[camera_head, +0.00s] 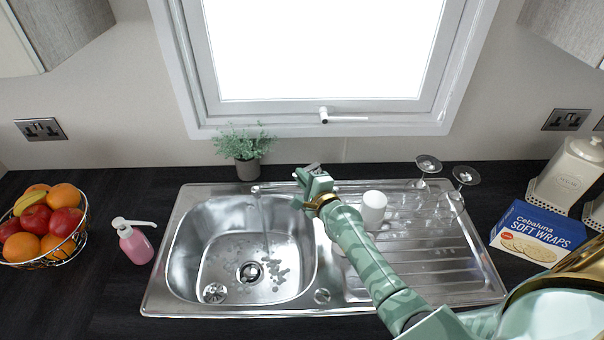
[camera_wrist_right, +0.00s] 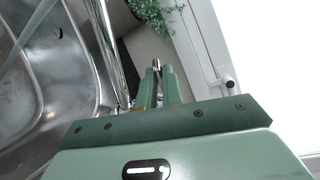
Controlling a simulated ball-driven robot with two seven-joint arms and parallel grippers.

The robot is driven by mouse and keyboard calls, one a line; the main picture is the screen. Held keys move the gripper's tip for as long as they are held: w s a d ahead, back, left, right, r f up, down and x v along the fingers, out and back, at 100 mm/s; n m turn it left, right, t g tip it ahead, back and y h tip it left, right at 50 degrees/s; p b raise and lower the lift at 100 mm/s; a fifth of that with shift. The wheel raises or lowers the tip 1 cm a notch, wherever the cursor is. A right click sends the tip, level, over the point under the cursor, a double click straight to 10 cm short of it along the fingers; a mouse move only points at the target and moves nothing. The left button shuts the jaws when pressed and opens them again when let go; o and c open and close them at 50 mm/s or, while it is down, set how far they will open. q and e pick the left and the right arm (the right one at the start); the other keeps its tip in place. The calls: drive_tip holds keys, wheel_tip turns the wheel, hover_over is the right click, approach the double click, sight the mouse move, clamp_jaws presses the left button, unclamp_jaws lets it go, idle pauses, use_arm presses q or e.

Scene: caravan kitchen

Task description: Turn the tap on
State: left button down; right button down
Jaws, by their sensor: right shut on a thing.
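The chrome tap (camera_head: 275,187) stands at the back edge of the sink, its spout pointing left over the bowl. A thin stream of water (camera_head: 262,212) falls from the spout end into the sink bowl (camera_head: 215,238). My right gripper (camera_head: 305,174) is at the tap's base and hides much of it. In the wrist view the right gripper (camera_wrist_right: 157,78) is shut on the small metal tap lever (camera_wrist_right: 156,65), whose tip shows between the fingers. The chrome spout (camera_wrist_right: 112,50) runs beside the fingers. My left gripper is not in view.
A white cup-like object (camera_head: 373,207) and two upturned glasses (camera_head: 428,164) stand on the drainer right of my arm. A potted plant (camera_head: 246,168) is behind the sink. A pink soap bottle (camera_head: 135,243) and fruit basket (camera_head: 42,224) are left. The window handle (camera_head: 343,118) is above.

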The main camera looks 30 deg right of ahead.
use_arm(q)
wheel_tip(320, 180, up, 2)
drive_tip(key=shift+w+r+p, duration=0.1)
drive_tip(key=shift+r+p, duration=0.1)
drive_tip(key=shift+p, duration=0.4)
use_arm(e)
drive_tip(key=shift+d+r+m, duration=0.25)
drive_tip(key=shift+r+m, duration=0.15)
drive_tip(key=shift+m, duration=0.1)
drive_tip(key=c, duration=1.5)
unclamp_jaws()
drive_tip(key=shift+w, duration=0.1)
drive_tip(key=shift+c, duration=0.2)
